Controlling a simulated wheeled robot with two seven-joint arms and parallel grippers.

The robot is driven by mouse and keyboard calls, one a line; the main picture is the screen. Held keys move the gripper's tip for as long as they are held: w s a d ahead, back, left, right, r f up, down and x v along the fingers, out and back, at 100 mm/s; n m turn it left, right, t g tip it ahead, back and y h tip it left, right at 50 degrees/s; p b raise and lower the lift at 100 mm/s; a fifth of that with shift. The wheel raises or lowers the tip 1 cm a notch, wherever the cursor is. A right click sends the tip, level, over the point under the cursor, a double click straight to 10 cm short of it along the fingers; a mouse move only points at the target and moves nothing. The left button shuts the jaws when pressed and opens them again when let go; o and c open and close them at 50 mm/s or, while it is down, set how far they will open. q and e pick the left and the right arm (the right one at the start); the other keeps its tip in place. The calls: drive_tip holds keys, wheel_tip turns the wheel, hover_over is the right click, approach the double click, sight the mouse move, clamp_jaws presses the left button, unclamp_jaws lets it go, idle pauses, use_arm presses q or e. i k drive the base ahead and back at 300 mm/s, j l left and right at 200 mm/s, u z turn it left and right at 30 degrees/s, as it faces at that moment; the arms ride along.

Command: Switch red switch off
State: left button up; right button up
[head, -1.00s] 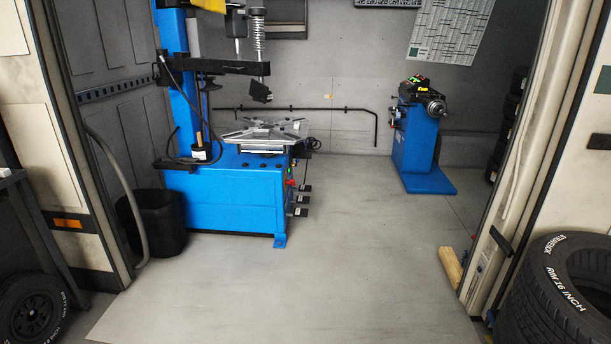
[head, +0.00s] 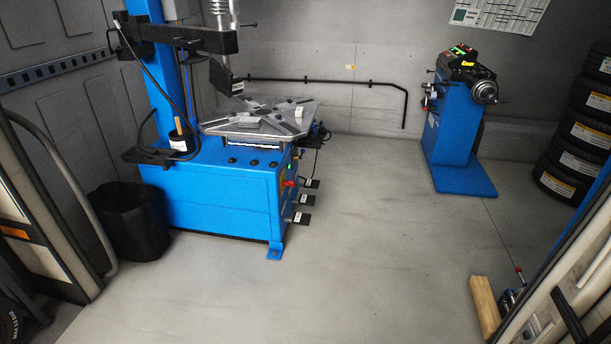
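A small red switch (head: 289,183) sits on the right side of the blue tyre changer (head: 225,200), near its front corner. A yellow patch is around or beside it, and a small green light (head: 290,166) shows just above. The switch is too small to tell its position. The tyre changer stands left of the middle, with a grey metal turntable (head: 262,118) on top and several black pedals (head: 301,218) low on its right side. Neither of my grippers is in view.
Clear grey floor (head: 370,240) lies before and right of the tyre changer. A black bin (head: 127,220) stands at its left. A blue wheel balancer (head: 455,135) stands at the back right, near stacked tyres (head: 575,150). A wooden block (head: 485,308) lies by the right door edge.

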sight(290, 183)
drive_tip(key=i+l, duration=0.2)
drive_tip(key=i+z, duration=0.1)
drive_tip(key=z, duration=0.7)
drive_tip(key=i, duration=5.15)
drive_tip(key=u, duration=4.4)
drive_tip(key=i, duration=0.5)
